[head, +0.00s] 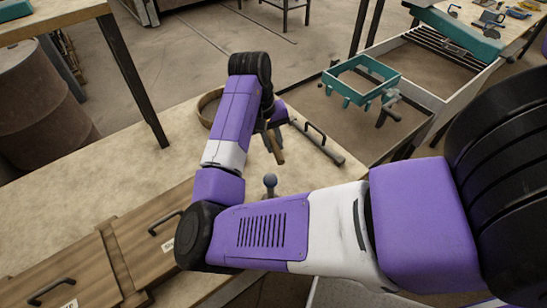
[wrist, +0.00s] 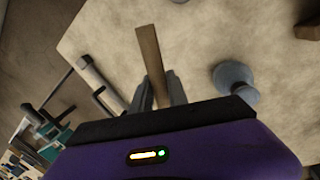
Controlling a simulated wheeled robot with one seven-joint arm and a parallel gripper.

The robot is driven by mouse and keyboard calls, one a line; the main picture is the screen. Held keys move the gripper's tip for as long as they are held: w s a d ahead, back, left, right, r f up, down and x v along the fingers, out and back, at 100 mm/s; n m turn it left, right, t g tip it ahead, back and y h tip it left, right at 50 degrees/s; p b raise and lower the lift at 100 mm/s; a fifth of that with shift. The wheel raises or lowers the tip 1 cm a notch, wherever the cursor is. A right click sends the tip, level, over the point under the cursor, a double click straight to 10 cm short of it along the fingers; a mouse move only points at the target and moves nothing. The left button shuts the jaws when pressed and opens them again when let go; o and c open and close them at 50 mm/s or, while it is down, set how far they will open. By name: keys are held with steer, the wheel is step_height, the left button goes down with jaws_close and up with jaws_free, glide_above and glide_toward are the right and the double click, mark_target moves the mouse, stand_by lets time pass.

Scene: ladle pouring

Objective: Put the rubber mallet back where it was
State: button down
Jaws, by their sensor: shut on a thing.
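My gripper (wrist: 160,92) is shut on a flat wooden handle, which I take to be the rubber mallet (wrist: 149,52). The handle runs between the fingers and sticks out beyond their tips over the pale worktable. In the head view the wooden end of the mallet (head: 276,150) shows below my gripper (head: 271,135), near the table's right edge. No mallet head can be made out in either view. I cannot tell whether the handle touches the table (head: 130,165).
A grey knobbed object (head: 269,183) stands close by; it also shows in the wrist view (wrist: 234,77). A metal bar with a handle (head: 318,143) lies along the table edge. A round wooden rim (head: 208,108) is behind my arm. Lidded wooden boxes (head: 80,265) are front left, a teal frame (head: 345,98) right.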

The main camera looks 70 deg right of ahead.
mark_target(276, 166)
steer(key=shift+w+a+x, duration=0.1)
steer(key=shift+w+x, duration=0.1)
steer(key=shift+x, duration=0.85)
steer(key=shift+w+a+x, duration=0.1)
steer(key=shift+w+x, duration=0.05)
steer(key=shift+x, duration=0.9)
steer(key=shift+w+a+x, duration=0.15)
steer(key=shift+w+x, duration=0.05)
steer(key=shift+x, duration=0.9)
steer(key=shift+f, duration=0.15)
steer(key=c, duration=1.3)
jaws_free()
steer(key=shift+f, duration=0.1)
steer(key=v, duration=1.2)
